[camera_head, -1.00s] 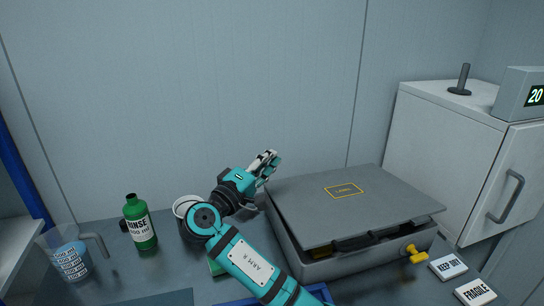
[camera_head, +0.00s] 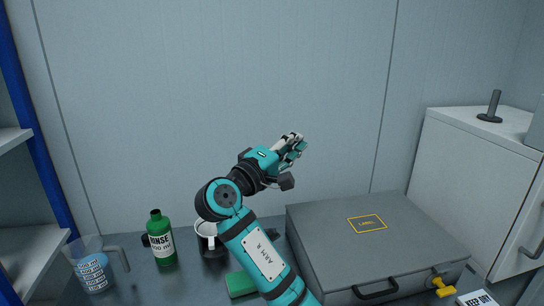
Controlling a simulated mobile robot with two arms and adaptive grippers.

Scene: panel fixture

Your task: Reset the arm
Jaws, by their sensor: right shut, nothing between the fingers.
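My right gripper (camera_head: 293,146) is on the teal arm that rises from the bottom middle. It is shut and empty, in the air in front of the back wall. It hangs above and behind the left part of a grey case (camera_head: 320,240). The case lid is down and carries a yellow-framed label (camera_head: 367,224). A dark handle and a yellow latch (camera_head: 442,287) sit on the case's front. My left gripper is out of view.
A green sponge (camera_head: 240,284) lies by the forearm. A white cabinet (camera_head: 475,170) stands right. The air above the case is clear.

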